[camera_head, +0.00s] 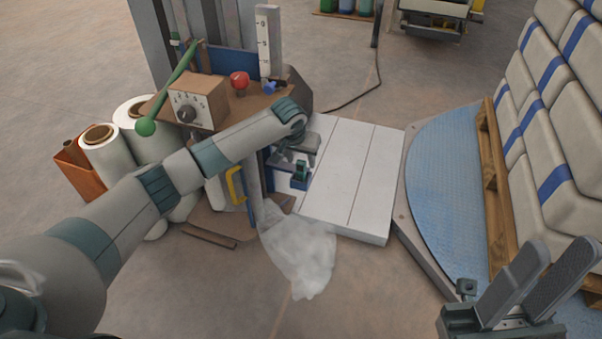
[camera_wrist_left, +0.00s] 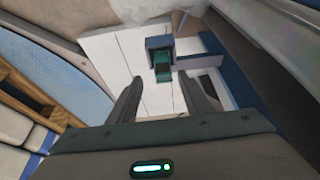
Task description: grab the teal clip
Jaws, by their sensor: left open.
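The teal clip (camera_head: 300,173) is small and sits by the blue-edged side of the sack filler, at the left edge of the pale platform. In the left wrist view the clip (camera_wrist_left: 163,63) stands against a dark blue block (camera_wrist_left: 159,42), a little beyond the fingertips and roughly in line with the gap between them. My left gripper (camera_head: 290,155) is open and empty; in the left wrist view its two fingers (camera_wrist_left: 158,88) are spread apart. The arm partly hides it in the head view. My right gripper (camera_head: 562,248) is open and empty at the lower right.
Stacked sacks (camera_head: 548,130) are at the right.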

